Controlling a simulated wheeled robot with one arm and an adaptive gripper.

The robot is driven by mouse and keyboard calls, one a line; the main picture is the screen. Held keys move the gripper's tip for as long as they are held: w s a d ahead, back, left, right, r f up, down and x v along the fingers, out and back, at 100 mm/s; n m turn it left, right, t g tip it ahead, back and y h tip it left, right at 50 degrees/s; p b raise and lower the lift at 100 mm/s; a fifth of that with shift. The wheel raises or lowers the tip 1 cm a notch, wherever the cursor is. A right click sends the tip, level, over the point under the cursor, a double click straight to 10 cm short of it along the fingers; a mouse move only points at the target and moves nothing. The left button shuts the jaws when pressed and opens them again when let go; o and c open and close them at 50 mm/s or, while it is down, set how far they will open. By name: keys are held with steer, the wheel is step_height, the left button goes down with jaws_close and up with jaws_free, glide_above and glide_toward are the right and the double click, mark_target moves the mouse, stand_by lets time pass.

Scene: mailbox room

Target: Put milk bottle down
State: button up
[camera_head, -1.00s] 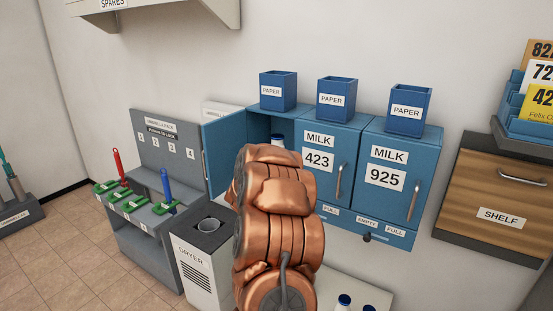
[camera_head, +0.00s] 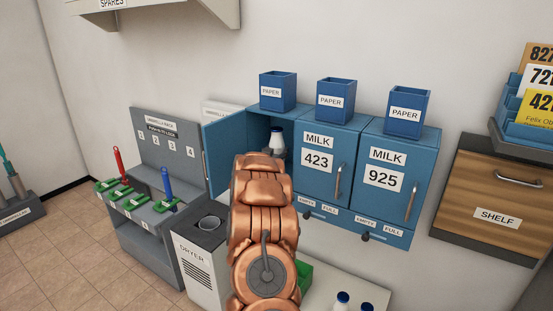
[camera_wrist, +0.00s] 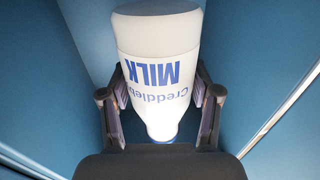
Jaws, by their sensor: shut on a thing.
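A white milk bottle with a blue cap and blue lettering (camera_head: 277,141) is inside the open left blue milk box (camera_head: 256,117), upright in the head view. In the wrist view the same bottle (camera_wrist: 162,75) sits between my gripper's two fingers (camera_wrist: 163,100), which close on its sides. Blue box walls surround it there. My copper arm hides the lower part of the bottle and the gripper in the head view. Whether the bottle's base touches the box floor is hidden.
The open blue door (camera_head: 226,150) stands left of the compartment. Closed boxes 423 (camera_head: 322,180) and 925 (camera_head: 386,200) are to its right. Paper holders (camera_head: 337,100) stand on top. A dryer (camera_head: 200,250) is below left. Other bottles (camera_head: 342,300) stand below right.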

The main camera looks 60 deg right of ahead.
steer(key=shift+f+p, duration=0.45)
steer(key=shift+f, duration=1.2)
steer(key=shift+f, duration=0.2)
steer(key=o, duration=1.7)
steer(key=shift+c, duration=0.2)
steer(key=shift+a+r, duration=0.1)
steer(key=shift+r, duration=0.05)
steer(key=shift+s+a, duration=0.2)
steer(key=shift+a, duration=0.45)
steer(key=b+v, duration=0.2)
steer(key=v, duration=0.8)
steer(key=shift+a, duration=0.25)
steer(key=shift+s, duration=0.1)
